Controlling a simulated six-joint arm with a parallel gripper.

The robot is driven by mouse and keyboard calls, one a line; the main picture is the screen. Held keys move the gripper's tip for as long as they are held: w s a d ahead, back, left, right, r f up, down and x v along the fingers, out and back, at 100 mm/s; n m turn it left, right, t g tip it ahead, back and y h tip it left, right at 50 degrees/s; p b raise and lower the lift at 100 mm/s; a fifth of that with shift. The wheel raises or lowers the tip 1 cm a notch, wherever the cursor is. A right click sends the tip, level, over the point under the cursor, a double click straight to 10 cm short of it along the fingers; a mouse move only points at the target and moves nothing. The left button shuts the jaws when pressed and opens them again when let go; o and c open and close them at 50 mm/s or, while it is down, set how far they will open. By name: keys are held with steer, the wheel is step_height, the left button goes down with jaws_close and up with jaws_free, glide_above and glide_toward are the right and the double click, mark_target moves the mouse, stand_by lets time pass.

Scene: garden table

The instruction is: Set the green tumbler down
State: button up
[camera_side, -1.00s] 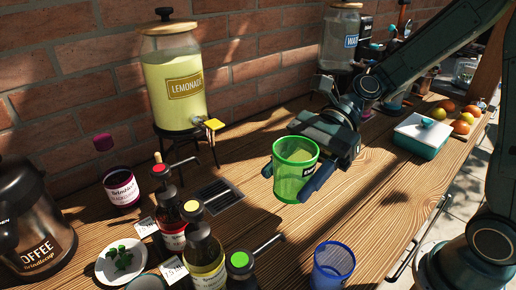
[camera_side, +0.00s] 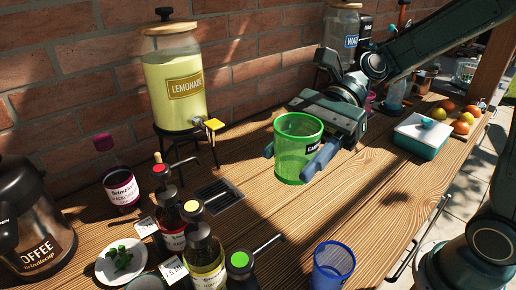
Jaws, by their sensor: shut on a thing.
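The lemonade dispenser (camera_side: 175,85) stands on a rack behind left, with a drip grate (camera_side: 218,194) before it. Several pump bottles (camera_side: 205,262) stand at front left. A blue tumbler (camera_side: 332,266) is at the front. A teal box (camera_side: 421,138) is at right. Bare wood lies between.

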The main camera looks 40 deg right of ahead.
steer(key=w+d+f, duration=0.5)
steer(key=w+f, duration=0.2)
steer(key=w, duration=0.1)
glide_toward(213, 229)
steer(key=shift+m+t, duration=0.3)
steer(key=shift+t, duration=0.1)
steer(key=a+r, duration=0.1)
steer(key=a, duration=0.2)
steer(key=a+r, duration=0.1)
steer(key=a, duration=0.2)
steer(key=a+r, duration=0.1)
steer(key=a, duration=0.2)
steer(key=shift+s+a+r, duration=0.2)
steer(key=shift+r, duration=0.15)
steer(key=shift+d+f, duration=0.1)
steer(key=shift+f, duration=1.65)
steer(key=shift+f, duration=0.1)
steer(key=o, duration=1)
